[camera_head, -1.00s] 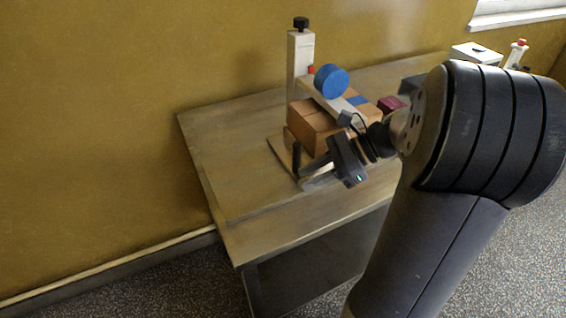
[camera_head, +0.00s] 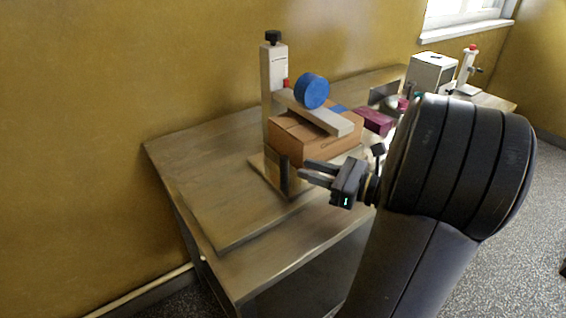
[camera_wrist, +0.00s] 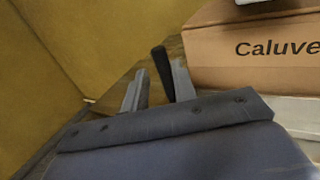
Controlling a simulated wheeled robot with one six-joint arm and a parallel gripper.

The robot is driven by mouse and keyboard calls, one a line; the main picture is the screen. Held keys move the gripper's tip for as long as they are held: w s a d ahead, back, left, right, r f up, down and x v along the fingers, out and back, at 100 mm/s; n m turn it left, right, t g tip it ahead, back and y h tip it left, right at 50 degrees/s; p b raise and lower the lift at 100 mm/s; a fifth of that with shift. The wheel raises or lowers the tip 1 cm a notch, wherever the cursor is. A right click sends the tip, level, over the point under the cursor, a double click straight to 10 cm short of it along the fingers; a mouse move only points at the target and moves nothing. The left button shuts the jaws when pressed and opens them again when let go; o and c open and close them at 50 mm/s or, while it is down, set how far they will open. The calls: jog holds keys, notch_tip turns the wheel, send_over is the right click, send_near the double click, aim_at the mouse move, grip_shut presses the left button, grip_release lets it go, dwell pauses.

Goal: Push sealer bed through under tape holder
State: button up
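The tape sealer (camera_head: 273,85) stands on the table, with a white column and an arm carrying a blue tape roll, the tape holder (camera_head: 312,91). A cardboard box (camera_head: 295,142) sits on the sealer bed (camera_head: 263,165), partly under that arm. A black upright handle (camera_head: 284,174) stands at the bed's near left end. My gripper (camera_head: 304,172) points left at the handle from the right. In the wrist view my gripper (camera_wrist: 157,82) is open, the handle (camera_wrist: 162,68) shows between its fingertips, and the box (camera_wrist: 250,48) is at right. Contact with the handle cannot be told.
The table (camera_head: 200,190) is clear to the left and in front of the sealer. A maroon block (camera_head: 373,120) lies behind the box at right. A white box-shaped device (camera_head: 432,72) and a white stand with a red top (camera_head: 467,66) are farther back right.

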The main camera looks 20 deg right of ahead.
aim_at(285, 162)
jog(key=x, duration=0.7)
jog(key=shift+c, duration=0.5)
grip_shut()
